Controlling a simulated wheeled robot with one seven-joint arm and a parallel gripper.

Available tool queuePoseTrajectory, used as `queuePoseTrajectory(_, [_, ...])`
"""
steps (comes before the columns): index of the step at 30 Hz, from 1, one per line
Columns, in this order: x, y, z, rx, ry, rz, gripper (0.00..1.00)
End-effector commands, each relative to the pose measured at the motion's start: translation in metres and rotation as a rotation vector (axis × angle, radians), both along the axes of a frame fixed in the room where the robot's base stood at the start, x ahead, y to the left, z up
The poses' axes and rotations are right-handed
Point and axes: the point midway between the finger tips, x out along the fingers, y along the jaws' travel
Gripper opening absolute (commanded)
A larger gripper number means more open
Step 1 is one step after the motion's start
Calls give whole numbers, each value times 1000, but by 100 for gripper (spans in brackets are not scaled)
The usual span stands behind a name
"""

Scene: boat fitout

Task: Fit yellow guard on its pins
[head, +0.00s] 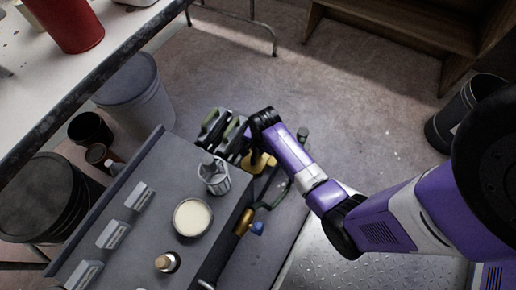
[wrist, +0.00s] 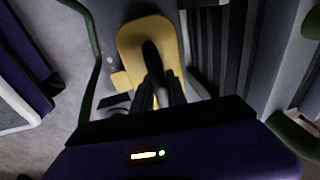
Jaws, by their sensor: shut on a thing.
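The yellow guard (head: 262,163) shows in the head view beside the grey cabinet's far right edge, partly covered by my arm. In the wrist view the yellow guard (wrist: 136,42) is a rounded plate with a small tab at its lower left. My gripper (wrist: 155,80) is shut on the guard, with its dark fingers over the guard's middle. In the head view my gripper (head: 256,150) is mostly hidden behind my wrist. I cannot make out the pins in either view, nor whether the guard touches them.
The grey cabinet top (head: 150,215) holds a round cream-filled dish (head: 193,217), a metal cup (head: 214,178) and a small bottle (head: 166,263). Dark green-and-black parts (head: 222,132) stand close left of my gripper. A brass fitting (head: 243,222) lies below. Open floor (head: 350,110) stretches behind.

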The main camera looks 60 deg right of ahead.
Motion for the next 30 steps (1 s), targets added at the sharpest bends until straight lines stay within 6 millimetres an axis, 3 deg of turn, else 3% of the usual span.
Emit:
queuePoseTrajectory(10, [1, 0, -2, -2, -3, 1, 0])
queuePoseTrajectory(11, [1, 0, -3, -1, -2, 1, 20])
queuePoseTrajectory(14, [1, 0, -2, -1, -2, 1, 39])
queuePoseTrajectory(25, [1, 0, 1, -1, -2, 0, 40])
queuePoseTrajectory(30, [-2, 2, 24, -1, -3, 1, 40])
